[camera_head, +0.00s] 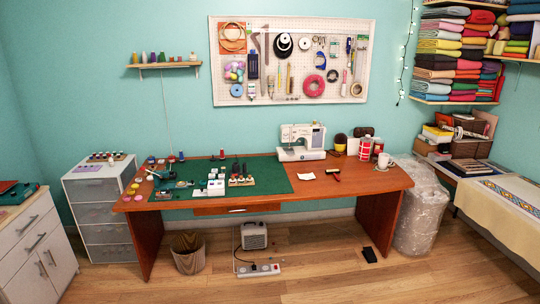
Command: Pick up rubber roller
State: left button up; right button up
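A small dark and red item (333,173) lies on the wooden table to the right of the green cutting mat. It looks like a roller with a handle, but it is too small to be certain that it is the rubber roller. It lies in front of the white sewing machine, near a flat white square (306,176). Neither of my grippers shows in the head view.
The wooden table (350,187) carries a green mat (268,172), spools, a sewing machine (302,142), red-and-white cans and a white mug (383,161). A bin (187,253), heater (254,235) and power strip (258,269) stand below.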

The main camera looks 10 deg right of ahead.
aim_at(336, 177)
jog(key=i+l, duration=0.2)
jog(key=i, duration=0.45)
jog(key=i+l, duration=0.2)
jog(key=i, duration=0.4)
jog(key=i+l, duration=0.25)
jog(key=i, duration=0.4)
jog(key=i+l+z, duration=0.1)
jog(key=i, duration=0.5)
jog(key=l, duration=0.1)
